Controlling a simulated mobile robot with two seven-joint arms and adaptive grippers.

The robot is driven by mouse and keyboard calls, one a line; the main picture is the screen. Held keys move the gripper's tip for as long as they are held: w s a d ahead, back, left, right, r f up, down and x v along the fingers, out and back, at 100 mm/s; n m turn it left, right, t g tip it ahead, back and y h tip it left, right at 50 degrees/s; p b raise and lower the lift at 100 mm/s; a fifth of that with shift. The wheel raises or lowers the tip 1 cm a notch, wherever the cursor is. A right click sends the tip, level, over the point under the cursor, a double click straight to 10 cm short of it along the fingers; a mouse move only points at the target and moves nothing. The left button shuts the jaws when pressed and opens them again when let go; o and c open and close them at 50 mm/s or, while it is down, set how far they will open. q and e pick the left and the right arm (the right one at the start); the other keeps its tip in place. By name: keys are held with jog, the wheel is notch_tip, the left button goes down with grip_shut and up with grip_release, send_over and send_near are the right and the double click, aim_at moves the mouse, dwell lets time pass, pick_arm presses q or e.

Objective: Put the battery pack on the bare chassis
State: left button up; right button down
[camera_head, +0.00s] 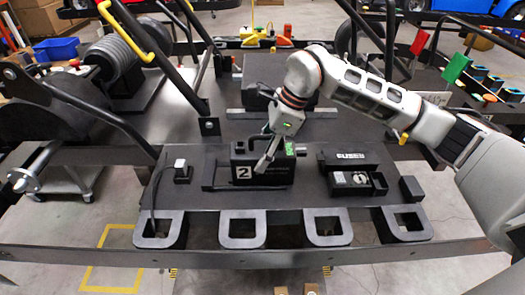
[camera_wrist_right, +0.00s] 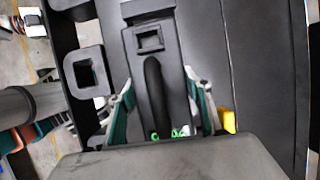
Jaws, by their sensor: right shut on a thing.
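The battery pack (camera_head: 270,181) is a black box with a white "2" label, on or just above a dark flat panel (camera_head: 312,205) in the middle of the head view. I cannot tell whether it touches the panel. My right gripper (camera_head: 265,160) comes down on it from above and is shut on it. In the right wrist view a black handle (camera_wrist_right: 155,85) lies between the two green-lined fingers of my right gripper (camera_wrist_right: 160,98). I cannot tell which of the dark frames is the bare chassis. My left gripper is not in view.
A black fuse box (camera_head: 345,160) and a small black block (camera_head: 411,189) stand right of the pack. A small plug-like part with a cable (camera_head: 182,170) stands left. Square loops (camera_head: 242,228) line the front edge. A dark sloping bar (camera_head: 100,115) crosses at left.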

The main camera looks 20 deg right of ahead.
jog(key=c, duration=1)
grip_release()
jog(key=v, duration=1.2)
jog(key=shift+s+r, duration=0.1)
